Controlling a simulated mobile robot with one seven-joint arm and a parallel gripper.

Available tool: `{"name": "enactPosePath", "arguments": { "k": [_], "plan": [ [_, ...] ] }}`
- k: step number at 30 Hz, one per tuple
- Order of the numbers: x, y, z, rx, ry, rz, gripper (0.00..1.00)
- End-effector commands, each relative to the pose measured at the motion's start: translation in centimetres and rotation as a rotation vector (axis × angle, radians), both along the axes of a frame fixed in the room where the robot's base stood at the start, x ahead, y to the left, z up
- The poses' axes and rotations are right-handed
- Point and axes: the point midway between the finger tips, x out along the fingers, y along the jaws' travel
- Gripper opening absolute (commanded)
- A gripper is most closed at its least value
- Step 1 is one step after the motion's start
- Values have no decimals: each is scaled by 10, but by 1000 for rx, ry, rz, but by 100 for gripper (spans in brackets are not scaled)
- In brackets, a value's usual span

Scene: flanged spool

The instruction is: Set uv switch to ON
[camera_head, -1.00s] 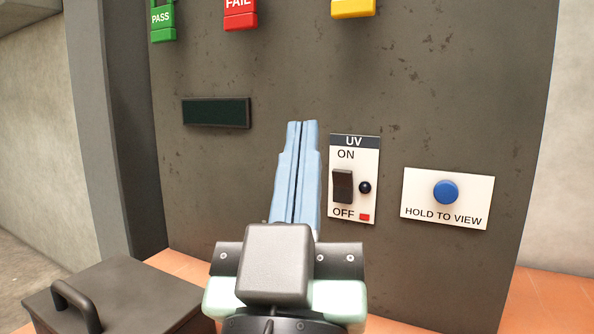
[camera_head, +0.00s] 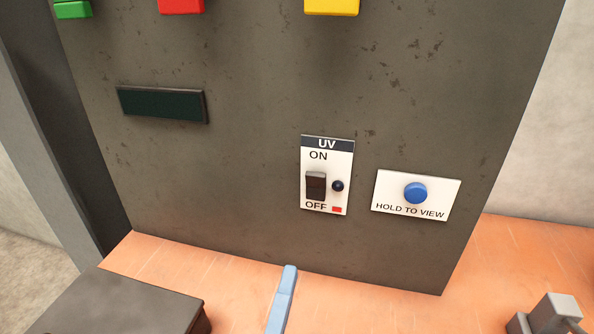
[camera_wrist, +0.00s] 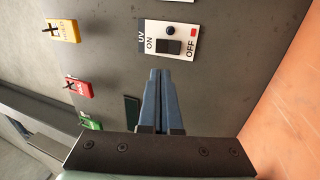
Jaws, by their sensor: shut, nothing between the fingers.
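The UV switch (camera_head: 316,186) is a dark rocker on a white plate (camera_head: 343,160) fixed to the grey panel, with ON above it and OFF below. A small round lamp (camera_head: 338,186) beside it looks dark, and a red mark sits by OFF. Which way the rocker is tilted is hard to tell. My gripper (camera_head: 290,267) shows only as blue fingers at the bottom of the head view, below the switch and apart from it. In the wrist view the closed, empty fingers (camera_wrist: 159,71) point toward the switch (camera_wrist: 168,46), with their tips just short of its outline.
A HOLD TO VIEW plate with a blue button (camera_head: 416,193) is right of the switch. A dark display (camera_head: 162,104) is to the left. Yellow (camera_head: 331,6), red (camera_head: 182,5) and green (camera_head: 73,8) tags are above. A dark box (camera_head: 130,305) stands at lower left.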

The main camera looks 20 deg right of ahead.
Motion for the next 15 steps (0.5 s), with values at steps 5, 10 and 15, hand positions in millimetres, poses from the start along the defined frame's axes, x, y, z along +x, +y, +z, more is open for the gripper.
{"name": "enactPosePath", "arguments": {
  "k": [5, 10, 15],
  "plan": [
    [-2, 1, -1, -25, 13, -6, 0],
    [-2, 1, -1, -23, 12, -5, 0],
    [3, -2, 2, -21, 10, -6, 0]
  ]
}}
